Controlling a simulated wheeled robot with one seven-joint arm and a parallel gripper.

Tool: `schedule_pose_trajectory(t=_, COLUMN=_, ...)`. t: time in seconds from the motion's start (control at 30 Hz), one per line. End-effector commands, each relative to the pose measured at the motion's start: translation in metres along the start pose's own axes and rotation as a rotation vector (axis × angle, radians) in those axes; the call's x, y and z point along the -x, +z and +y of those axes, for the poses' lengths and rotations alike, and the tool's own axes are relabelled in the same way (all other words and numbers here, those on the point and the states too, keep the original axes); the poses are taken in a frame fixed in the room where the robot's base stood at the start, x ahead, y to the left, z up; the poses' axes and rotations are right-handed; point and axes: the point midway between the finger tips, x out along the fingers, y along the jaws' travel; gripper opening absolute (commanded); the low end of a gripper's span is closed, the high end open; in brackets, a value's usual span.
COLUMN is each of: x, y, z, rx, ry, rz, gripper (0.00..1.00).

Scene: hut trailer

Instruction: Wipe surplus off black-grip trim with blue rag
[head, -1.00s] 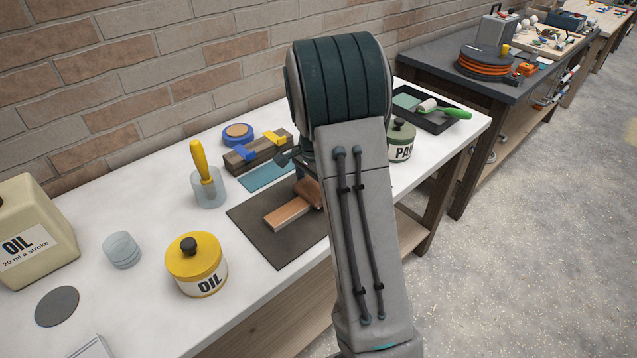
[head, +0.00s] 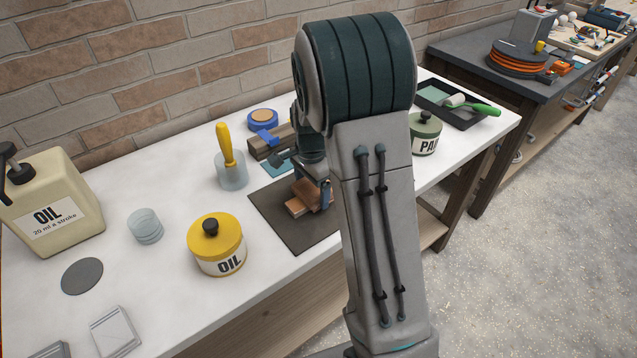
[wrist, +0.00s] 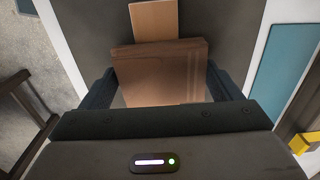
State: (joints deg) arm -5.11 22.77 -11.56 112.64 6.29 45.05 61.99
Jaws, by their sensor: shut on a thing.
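My gripper (wrist: 161,68) is shut on a brown wooden block (wrist: 160,72), with one finger at each side. In the head view my gripper (head: 314,184) is over the dark mat, and the brown block (head: 313,194) partly shows between its fingers. A lighter wooden strip (wrist: 153,20) lies under the block; its end also shows in the head view (head: 296,208). No black grip is visible on either piece. A flat blue-teal sheet (wrist: 284,72) lies beside the mat, partly hidden in the head view (head: 272,167); I cannot tell whether it is the rag.
The dark mat (head: 277,210) lies on the white bench. The yellow oil tin (head: 217,250), a brush in a clear cup (head: 231,178), a clamped wooden piece (head: 266,147) and the green tin (head: 425,136) stand around it. The oil can (head: 55,215) is at left.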

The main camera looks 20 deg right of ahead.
Motion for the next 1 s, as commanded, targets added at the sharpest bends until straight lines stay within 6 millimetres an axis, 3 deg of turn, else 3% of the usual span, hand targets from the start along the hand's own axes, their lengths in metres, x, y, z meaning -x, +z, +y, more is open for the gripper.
schedule_pose_trajectory(t=0.5, x=-0.001, y=0.039, z=0.001, rx=0.005, ry=0.006, rz=-0.003, gripper=0.6)
schedule_pose_trajectory(t=0.77, x=0.002, y=0.038, z=-0.011, rx=0.001, ry=0.003, rz=-0.002, gripper=0.6)
schedule_pose_trajectory(t=1.0, x=-0.002, y=0.038, z=0.006, rx=0.0, ry=0.002, rz=-0.001, gripper=0.6)
